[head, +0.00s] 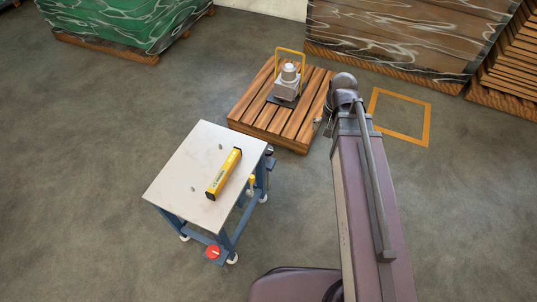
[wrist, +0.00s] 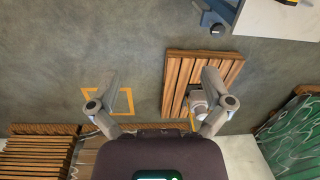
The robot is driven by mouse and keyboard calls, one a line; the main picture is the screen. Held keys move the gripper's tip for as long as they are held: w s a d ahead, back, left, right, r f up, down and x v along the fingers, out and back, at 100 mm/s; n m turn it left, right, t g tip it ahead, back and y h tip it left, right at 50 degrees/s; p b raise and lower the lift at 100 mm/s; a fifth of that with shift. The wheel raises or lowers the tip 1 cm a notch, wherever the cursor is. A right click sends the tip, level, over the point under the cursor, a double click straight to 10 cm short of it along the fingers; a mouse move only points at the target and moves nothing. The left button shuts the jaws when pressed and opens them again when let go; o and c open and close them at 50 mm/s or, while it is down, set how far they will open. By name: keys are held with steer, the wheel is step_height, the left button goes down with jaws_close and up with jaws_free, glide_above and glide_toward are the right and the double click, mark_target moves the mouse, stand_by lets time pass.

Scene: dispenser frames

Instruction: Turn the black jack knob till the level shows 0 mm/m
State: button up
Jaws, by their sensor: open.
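The black jack knob (head: 269,151) sits at the table's far right corner, just below the white top, and appears small.
A red knob (head: 213,252) sits at the table's near corner. A wooden pallet (head: 250,112) behind the table bears a grey device with a yellow handle (head: 288,82). An orange square (head: 374,104) marks the floor. Green-wrapped cargo (head: 120,22) stands at the back left. Floor left of the table is clear.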

steer(key=w+a+f+m+y+b, duration=0.1)
steer(key=w+a+f+m+b, duration=0.25)
steer(key=w+f+b, duration=0.35)
steer(key=w+a+f+m+y+b, duration=0.1)
steer(key=w+a+f+m+b, duration=0.3)
steer(key=f+b, duration=0.45)
steer(key=m+y+b, duration=0.2)
steer(key=m+b, duration=0.5)
steer(key=b, duration=0.7)
glide_toward(268, 149)
steer(key=shift+v, duration=1.7)
steer(key=shift+w, duration=0.15)
steer(key=shift+a+f+b, duration=0.1)
steer(key=shift+b, duration=0.25)
steer(key=b+x, duration=0.9)
steer(key=shift+f, duration=0.4)
steer(key=shift+b+x, duration=1.75)
steer(key=shift+x, duration=0.15)
steer(key=shift+a, duration=0.1)
